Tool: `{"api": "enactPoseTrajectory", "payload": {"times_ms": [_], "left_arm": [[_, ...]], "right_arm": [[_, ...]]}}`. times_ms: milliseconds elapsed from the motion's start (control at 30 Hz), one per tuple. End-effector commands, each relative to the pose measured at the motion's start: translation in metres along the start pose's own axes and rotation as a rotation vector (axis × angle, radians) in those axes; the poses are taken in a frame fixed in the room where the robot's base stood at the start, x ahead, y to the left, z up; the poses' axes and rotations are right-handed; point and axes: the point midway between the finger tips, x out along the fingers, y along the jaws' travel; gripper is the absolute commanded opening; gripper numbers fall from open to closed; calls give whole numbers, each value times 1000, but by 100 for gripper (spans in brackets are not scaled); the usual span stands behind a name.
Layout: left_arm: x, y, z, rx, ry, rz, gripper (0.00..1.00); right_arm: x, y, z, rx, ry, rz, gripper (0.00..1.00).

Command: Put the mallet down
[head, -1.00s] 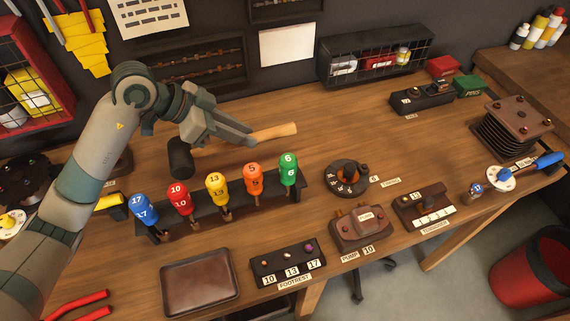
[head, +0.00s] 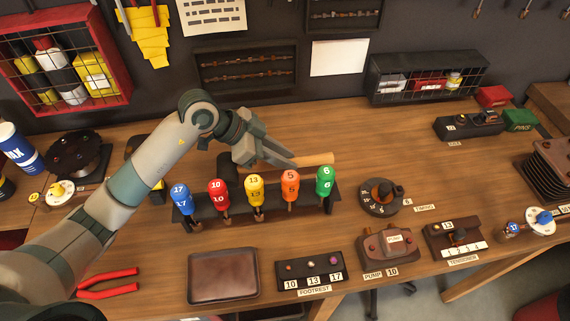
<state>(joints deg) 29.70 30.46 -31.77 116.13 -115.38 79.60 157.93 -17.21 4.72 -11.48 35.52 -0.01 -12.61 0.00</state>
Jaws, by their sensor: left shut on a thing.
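The mallet has a light wooden handle (head: 317,160) and a dark head, which shows partly behind the rack of numbered drivers. My left gripper (head: 290,163) is shut on the mallet's handle, with the handle's end sticking out to the right. The mallet lies roughly level, just behind the driver rack (head: 305,207). I cannot tell whether it touches the wooden bench (head: 420,160). My right gripper is not in view.
The rack holds blue, red, yellow, orange and green drivers (head: 325,182) close in front of the mallet. A brown tray (head: 223,275) and a footrest parts block (head: 309,268) stand nearer. Bare bench lies right of the mallet, behind the round timing part (head: 381,197).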

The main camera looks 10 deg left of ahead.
Motion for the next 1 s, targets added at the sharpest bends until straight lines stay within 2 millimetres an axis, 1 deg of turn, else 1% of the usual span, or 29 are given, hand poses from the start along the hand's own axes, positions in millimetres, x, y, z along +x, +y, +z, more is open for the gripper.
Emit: {"api": "enactPoseTrajectory", "payload": {"times_ms": [300, 533, 667, 1000], "left_arm": [[2, 0, 1, -1, 1, 0, 0], [19, 0, 18, -3, -1, 0, 0], [26, 0, 25, -1, 0, 0, 0], [27, 0, 26, 0, 1, -1, 0]], "right_arm": [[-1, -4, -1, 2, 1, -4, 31], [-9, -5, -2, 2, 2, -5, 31], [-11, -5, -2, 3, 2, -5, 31], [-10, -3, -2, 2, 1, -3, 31]]}}
